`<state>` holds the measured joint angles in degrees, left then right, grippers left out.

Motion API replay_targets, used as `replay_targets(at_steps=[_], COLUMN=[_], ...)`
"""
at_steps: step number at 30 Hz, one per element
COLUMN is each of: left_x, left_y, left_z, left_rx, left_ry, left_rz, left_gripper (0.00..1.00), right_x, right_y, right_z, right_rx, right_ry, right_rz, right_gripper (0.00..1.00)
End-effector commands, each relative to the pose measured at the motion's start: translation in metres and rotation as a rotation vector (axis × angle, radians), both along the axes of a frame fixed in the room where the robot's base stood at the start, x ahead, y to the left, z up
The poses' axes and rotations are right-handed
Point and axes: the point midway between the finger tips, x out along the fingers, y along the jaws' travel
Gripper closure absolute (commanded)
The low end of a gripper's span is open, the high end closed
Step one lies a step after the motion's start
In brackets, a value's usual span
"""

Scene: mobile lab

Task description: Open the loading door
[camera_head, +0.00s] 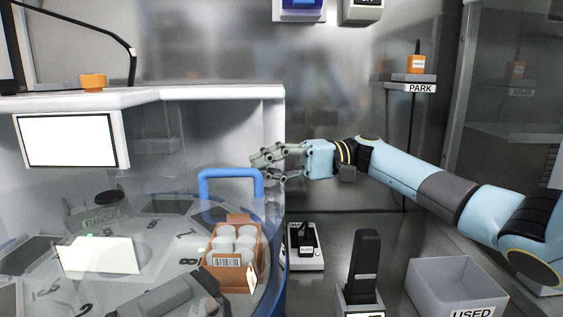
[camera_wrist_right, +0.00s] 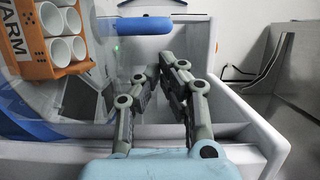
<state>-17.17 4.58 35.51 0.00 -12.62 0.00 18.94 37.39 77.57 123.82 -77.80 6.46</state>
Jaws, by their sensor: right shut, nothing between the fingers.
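The loading door appears as a clear curved panel (camera_head: 150,215) at the front of the white machine, with a blue U-shaped handle (camera_head: 230,172). The handle also shows as a blue bar (camera_wrist_right: 137,25) at the top of the right wrist view. My right gripper (camera_head: 263,168) is just right of the handle in the head view. Its fingers are shut and empty, and they look apart from the bar in the wrist view. I do not see my left gripper.
Behind the clear panel is a numbered carousel with an orange rack (camera_head: 233,272) of white tubes. To the right are a small black-topped device (camera_head: 306,262), a dark upright holder (camera_head: 365,265) and a grey USED bin (camera_head: 455,285). A PARK shelf (camera_head: 405,87) is on the back wall.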

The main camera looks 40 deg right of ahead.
Motion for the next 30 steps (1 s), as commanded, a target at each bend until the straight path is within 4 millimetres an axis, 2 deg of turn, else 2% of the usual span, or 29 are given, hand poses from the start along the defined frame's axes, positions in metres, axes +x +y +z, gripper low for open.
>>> replay_targets(at_steps=[3, 9, 23, 30], left_x=[0.001, 0.001, 0.001, 0.003], left_y=[0.000, 0.000, 0.000, 0.000], left_z=[0.004, 0.007, 0.008, 0.015], left_rx=[0.000, 0.000, 0.000, 0.000], left_ry=[-0.001, -0.002, -0.003, -0.005], left_rz=[0.000, 0.000, 0.000, 0.000], left_gripper=[1.00, 1.00, 1.00, 1.00], right_x=[0.007, 0.013, 0.014, 0.014], right_y=[0.019, 0.037, 0.041, 0.054], right_z=[0.002, 0.001, 0.000, 0.001], right_rx=[0.005, 0.001, 0.000, 0.001], right_ry=[-0.002, 0.000, 0.001, 0.001], right_rz=[0.001, 0.000, -0.002, -0.027], right_gripper=[1.00, 1.00, 1.00, 1.00])
